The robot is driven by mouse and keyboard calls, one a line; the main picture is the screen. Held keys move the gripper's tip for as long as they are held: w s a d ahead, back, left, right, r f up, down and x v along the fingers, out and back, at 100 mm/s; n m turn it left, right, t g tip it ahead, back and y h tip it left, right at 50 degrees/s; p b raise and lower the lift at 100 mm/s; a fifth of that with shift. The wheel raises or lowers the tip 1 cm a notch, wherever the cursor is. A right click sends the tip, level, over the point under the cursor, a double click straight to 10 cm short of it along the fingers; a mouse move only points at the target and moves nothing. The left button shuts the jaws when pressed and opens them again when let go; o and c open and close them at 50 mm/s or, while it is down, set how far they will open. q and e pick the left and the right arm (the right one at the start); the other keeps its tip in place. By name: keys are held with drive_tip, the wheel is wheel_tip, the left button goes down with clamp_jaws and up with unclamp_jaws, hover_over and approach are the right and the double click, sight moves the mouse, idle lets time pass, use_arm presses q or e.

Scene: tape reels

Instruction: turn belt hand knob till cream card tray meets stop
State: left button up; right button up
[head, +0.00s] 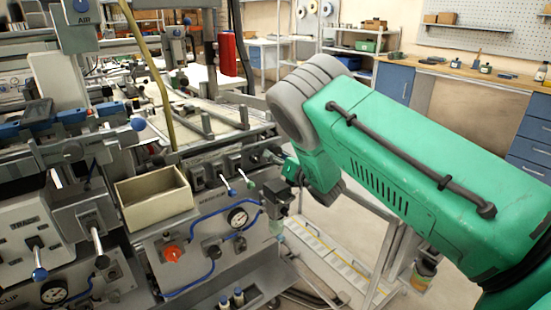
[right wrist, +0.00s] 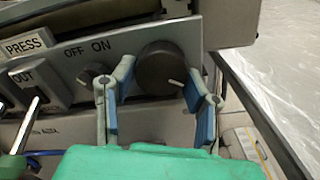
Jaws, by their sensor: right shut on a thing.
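In the head view my right gripper (head: 277,192) is at the machine's right front corner, where the knob is hard to make out. A cream open box (head: 153,211) sits on the machine front; I cannot tell whether it is the card tray. I cannot make out the stop. My left gripper is not in view.
A small OFF/ON switch (right wrist: 93,74) is left of the knob, close to the left finger. A gauge (head: 238,217) and a red-orange button (head: 172,252) are on the lower front. A red cylinder (head: 228,54) stands behind. A workbench (head: 470,74) lines the back right.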

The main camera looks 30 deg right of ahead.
drive_tip(key=m, duration=0.3)
drive_tip(key=shift+r+m, duration=0.1)
drive_tip(key=shift+m, duration=0.3)
drive_tip(key=m, duration=0.8)
drive_tip(key=shift+r+p, duration=0.15)
drive_tip(key=shift+p, duration=0.2)
drive_tip(key=shift+s+m, duration=0.1)
drive_tip(key=shift+m, duration=1.6)
drive_tip(key=o, duration=1.1)
drive_tip(key=shift+o, duration=0.2)
